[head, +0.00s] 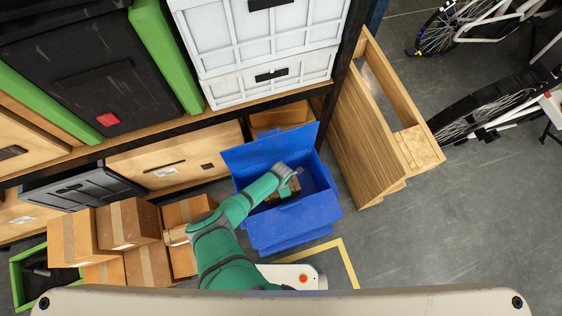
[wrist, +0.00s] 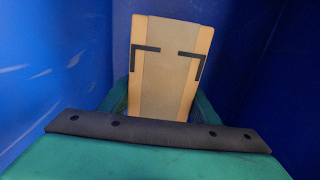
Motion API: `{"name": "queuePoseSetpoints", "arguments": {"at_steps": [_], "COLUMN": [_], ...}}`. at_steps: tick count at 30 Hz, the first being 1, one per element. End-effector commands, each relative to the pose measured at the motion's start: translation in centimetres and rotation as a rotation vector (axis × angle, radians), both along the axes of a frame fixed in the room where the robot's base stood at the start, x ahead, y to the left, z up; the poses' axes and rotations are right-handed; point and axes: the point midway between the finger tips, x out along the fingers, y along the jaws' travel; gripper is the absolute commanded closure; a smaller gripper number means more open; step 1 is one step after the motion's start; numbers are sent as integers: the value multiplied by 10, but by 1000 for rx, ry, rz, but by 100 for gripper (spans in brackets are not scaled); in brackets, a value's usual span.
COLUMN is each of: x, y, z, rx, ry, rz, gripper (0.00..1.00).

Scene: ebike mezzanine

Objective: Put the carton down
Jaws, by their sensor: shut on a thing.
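My gripper (head: 287,190) is at the end of my green arm, inside the open blue bin (head: 325,208). In the wrist view the carton stands out between the green fingers, with blue bin walls (wrist: 50,60) on both sides. In the head view only part of the carton (head: 291,187) shows beside my gripper. Whether the carton touches the bin floor cannot be told.
Several cardboard boxes (head: 128,222) are stacked left of the bin. A shelf with white crates (head: 265,35) stands behind it. Grey floor (head: 440,220) is clear farther right.

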Motion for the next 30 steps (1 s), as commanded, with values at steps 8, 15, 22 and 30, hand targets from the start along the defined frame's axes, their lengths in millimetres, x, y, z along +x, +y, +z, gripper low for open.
{"name": "queuePoseSetpoints", "arguments": {"at_steps": [8, 15, 22, 30], "x": [1, 0, 0, 0], "y": [0, 0, 0, 0], "z": [-7, -9, -8, 0], "rx": [0, 1, 0, -2], "ry": [-1, -1, -1, -1], "rz": [0, 0, 0, 2], "gripper": [86, 30, 25, 25]}}
